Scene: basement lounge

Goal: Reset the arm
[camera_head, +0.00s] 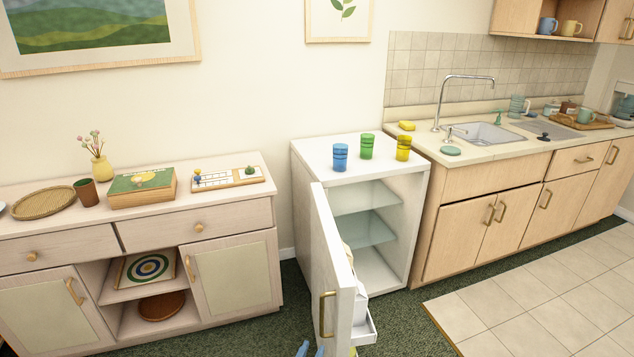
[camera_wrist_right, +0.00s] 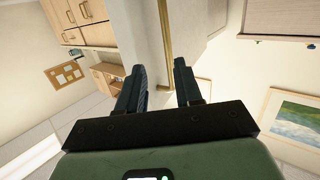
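My right gripper (camera_head: 310,351) shows only as two blue fingertips at the bottom edge of the head view, just below and left of the open fridge door (camera_head: 335,260). In the right wrist view its two dark fingers (camera_wrist_right: 160,85) stand apart with nothing between them. The door's brass handle (camera_head: 327,314) is near the fingertips; it also shows in the right wrist view (camera_wrist_right: 165,42), beyond the gap between the fingers. I cannot tell the exact distance. The small white fridge (camera_head: 420,230) stands open with glass shelves inside. My left gripper is in neither view.
Blue (camera_head: 340,157), green (camera_head: 367,146) and yellow (camera_head: 403,148) cups stand on the fridge top. A sideboard (camera_head: 150,235) is to the left, a sink counter (camera_head: 470,152) to the right. The open door sticks out into the room. Tiled floor (camera_head: 560,300) at right is clear.

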